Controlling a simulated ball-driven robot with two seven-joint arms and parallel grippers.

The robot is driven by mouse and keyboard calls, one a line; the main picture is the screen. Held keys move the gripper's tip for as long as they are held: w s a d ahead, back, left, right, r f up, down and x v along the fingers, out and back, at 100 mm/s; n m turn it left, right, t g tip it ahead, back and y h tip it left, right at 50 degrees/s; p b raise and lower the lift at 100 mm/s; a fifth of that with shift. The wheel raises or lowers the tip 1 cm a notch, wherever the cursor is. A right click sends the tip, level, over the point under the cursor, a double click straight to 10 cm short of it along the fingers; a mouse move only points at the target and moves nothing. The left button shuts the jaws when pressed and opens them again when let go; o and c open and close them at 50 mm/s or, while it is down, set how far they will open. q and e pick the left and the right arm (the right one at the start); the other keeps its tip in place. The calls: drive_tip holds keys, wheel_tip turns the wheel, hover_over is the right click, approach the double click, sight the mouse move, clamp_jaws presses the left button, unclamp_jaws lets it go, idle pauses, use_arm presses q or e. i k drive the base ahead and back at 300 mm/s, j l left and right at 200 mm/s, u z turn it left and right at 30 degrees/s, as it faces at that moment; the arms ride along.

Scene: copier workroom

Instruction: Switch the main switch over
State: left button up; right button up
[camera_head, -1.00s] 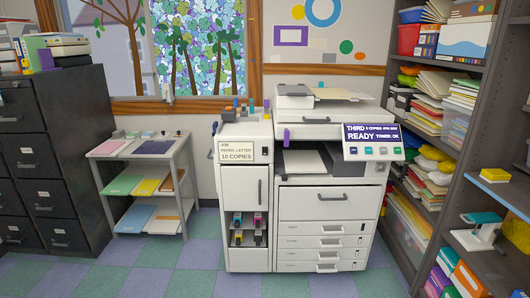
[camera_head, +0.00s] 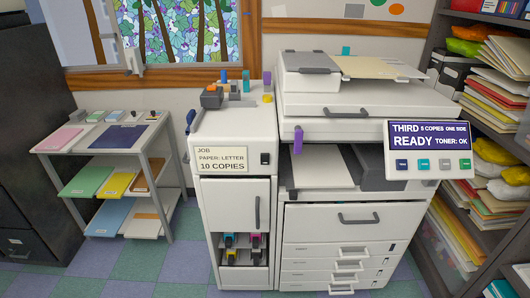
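The copier (camera_head: 340,215) stands in the middle with a white side cabinet (camera_head: 236,125) joined at its left. A small black rocker switch (camera_head: 265,158) is on the cabinet's upper front, right of a job card (camera_head: 222,160) reading "PAPER: LETTER, 10 COPIES". It looks like the main switch; its position is too small to tell. The display panel (camera_head: 427,148) is lit and reads "THIRD 5 COPIES ONE SIDE, READY, TONER: OK". Neither of my grippers is in view.
A purple lever (camera_head: 298,140) sticks out on the copier front. A dark blue handle (camera_head: 190,120) is on the cabinet's left side. A paper rack (camera_head: 105,145) stands left, full shelves (camera_head: 480,180) right. The floor (camera_head: 125,270) between rack and cabinet is clear.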

sight(264, 157)
drive_tip(key=i, duration=0.85)
